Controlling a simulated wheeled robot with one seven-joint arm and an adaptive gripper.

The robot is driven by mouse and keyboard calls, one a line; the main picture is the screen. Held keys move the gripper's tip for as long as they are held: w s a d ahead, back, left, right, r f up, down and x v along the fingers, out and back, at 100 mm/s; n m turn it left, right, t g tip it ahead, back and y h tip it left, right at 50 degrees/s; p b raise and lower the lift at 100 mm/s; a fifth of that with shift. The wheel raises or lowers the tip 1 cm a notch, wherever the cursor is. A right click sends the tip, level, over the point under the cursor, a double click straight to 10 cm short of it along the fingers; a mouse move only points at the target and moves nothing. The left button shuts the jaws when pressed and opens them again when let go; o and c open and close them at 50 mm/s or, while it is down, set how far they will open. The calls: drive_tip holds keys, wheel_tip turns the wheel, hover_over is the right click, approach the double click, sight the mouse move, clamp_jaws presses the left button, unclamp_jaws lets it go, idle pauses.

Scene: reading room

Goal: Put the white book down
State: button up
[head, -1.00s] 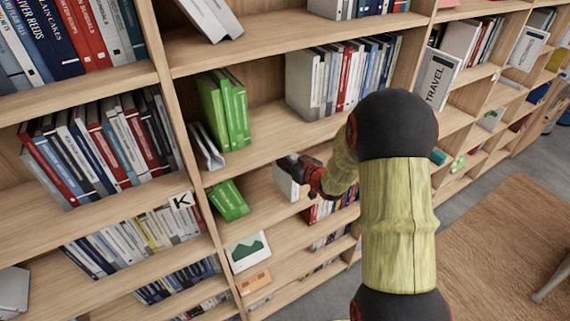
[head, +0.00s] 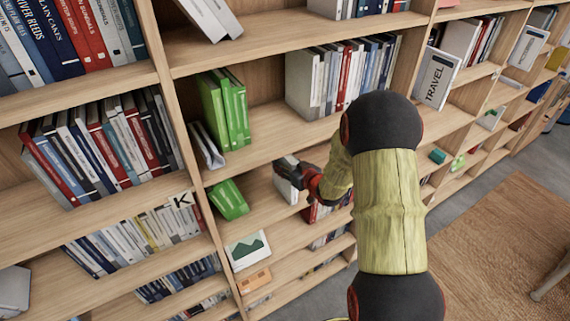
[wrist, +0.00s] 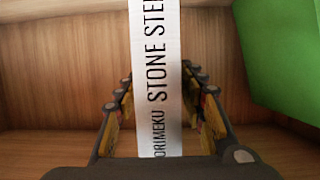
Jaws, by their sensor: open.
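The white book (head: 284,188) stands upright on a middle shelf board in the head view, with my gripper (head: 293,170) at it. In the wrist view the white book (wrist: 157,80) shows its spine with black lettering reading "STONE STE…" and "ORIMEKU". It stands between the two fingers of my gripper (wrist: 160,110). The fingers are open on both sides of the spine, with narrow gaps. The spine's lower end is hidden behind the gripper body.
A green book (head: 229,200) leans on the same shelf to the left; green also fills the wrist view's right side (wrist: 285,60). Red and white books (head: 322,210) stand close on the right. The shelf board above (head: 265,148) is near my gripper.

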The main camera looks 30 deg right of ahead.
drive_tip(key=shift+r, duration=0.15)
drive_tip(key=v, duration=1.2)
drive_tip(key=s+a+r+g+h, duration=0.2)
drive_tip(key=r, duration=0.3)
drive_tip(key=s+a+r+g+h, duration=0.1)
drive_tip(key=s+a+r, duration=0.1)
drive_tip(key=r, duration=0.4)
drive_tip(key=s+a+r+g+y, duration=0.1)
drive_tip(key=s+a+r+g, duration=0.1)
drive_tip(key=s+a, duration=0.6)
drive_tip(key=s+a+r+g+y, duration=0.1)
drive_tip(key=s+a+r+g, duration=0.1)
drive_tip(key=s+a, duration=0.6)
drive_tip(key=s+g, duration=0.1)
drive_tip(key=s, duration=0.5)
drive_tip(key=shift+y+b, duration=0.3)
drive_tip(key=shift+d+f, duration=0.1)
drive_tip(key=shift+f, duration=0.05)
